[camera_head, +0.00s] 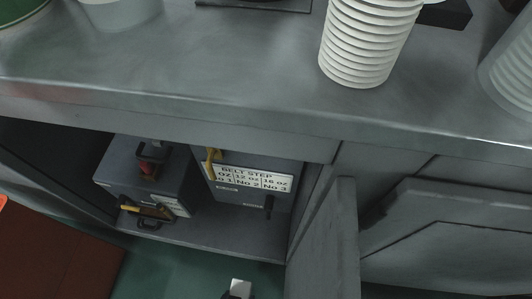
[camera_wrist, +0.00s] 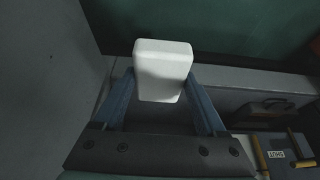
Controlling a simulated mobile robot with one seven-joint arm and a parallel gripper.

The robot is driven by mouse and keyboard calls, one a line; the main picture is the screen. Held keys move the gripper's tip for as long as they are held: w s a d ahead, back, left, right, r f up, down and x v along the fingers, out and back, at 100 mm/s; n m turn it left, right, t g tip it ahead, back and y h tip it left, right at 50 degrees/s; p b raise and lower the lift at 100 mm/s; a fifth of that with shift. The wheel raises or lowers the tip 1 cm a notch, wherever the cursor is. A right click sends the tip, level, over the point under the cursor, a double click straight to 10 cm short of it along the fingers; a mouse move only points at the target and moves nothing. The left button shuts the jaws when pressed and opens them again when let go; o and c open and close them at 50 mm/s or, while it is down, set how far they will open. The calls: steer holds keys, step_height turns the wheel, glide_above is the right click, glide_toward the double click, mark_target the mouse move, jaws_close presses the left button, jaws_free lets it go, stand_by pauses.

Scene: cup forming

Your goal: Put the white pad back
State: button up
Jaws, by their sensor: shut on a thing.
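The white pad (camera_wrist: 163,68) is a small rounded block. It sits between the two blue fingers of my gripper (camera_wrist: 161,88) in the wrist view, and the gripper is shut on it. In the head view the pad (camera_head: 241,287) shows as a small white shape at the bottom edge, above the dark green floor and in front of the open cabinet. Most of my gripper is cut off there. No clear resting place for the pad can be made out.
The open cabinet (camera_head: 230,245) holds a dark box with a red part (camera_head: 145,180) and a box with a "BELT STEP" label (camera_head: 252,178). Its open door (camera_head: 325,240) stands to the right. Stacked white cups (camera_head: 368,40) stand on the counter (camera_head: 230,70).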

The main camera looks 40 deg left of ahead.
steer(key=b, duration=0.7)
glide_above(254, 234)
steer(key=s, duration=0.2)
steer(key=shift+w+d+f, duration=0.2)
steer(key=shift+d+f, duration=0.2)
steer(key=shift+f, duration=0.2)
step_height(254, 234, down, 6)
steer(key=b, duration=0.4)
steer(key=shift+w, duration=0.1)
steer(key=shift+w+a+b, duration=0.1)
steer(key=shift+b, duration=0.2)
steer(key=shift+r, duration=0.1)
steer(key=o, duration=1.2)
steer(key=shift+o, duration=0.2)
